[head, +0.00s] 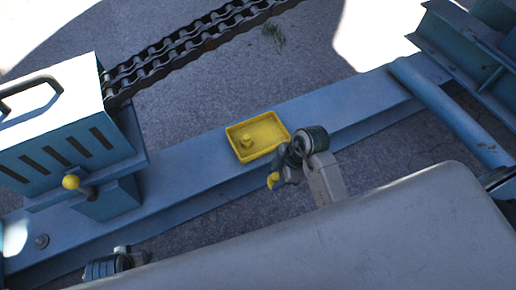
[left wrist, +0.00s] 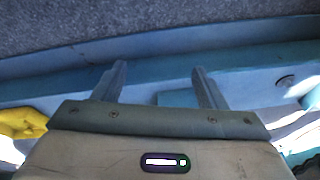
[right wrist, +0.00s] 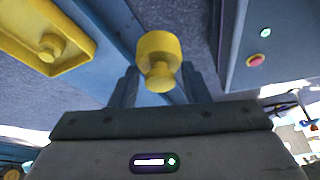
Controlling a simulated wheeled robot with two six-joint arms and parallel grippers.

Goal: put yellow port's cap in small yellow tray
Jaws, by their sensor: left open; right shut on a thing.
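The small yellow tray (head: 278,124) lies on the blue beam in the middle of the head view. It also shows at the upper left of the right wrist view (right wrist: 88,45). A yellow knobbed piece (right wrist: 50,46) sits inside it. My right gripper (head: 274,180) is shut on a yellow cap (right wrist: 157,50), a wide round body with a narrower knob. It holds the cap apart from the tray, just below it in the head view. My left gripper (left wrist: 160,84) is open and empty; in the head view only part of its arm shows at the lower left.
A blue slotted box (head: 62,143) with a yellow-knobbed lever (head: 71,182) stands at the left. A heavy chain (head: 180,52) runs up from it. The blue beam (head: 335,105) is bare right of the tray. A blue panel with green and red buttons (right wrist: 258,60) shows in the right wrist view.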

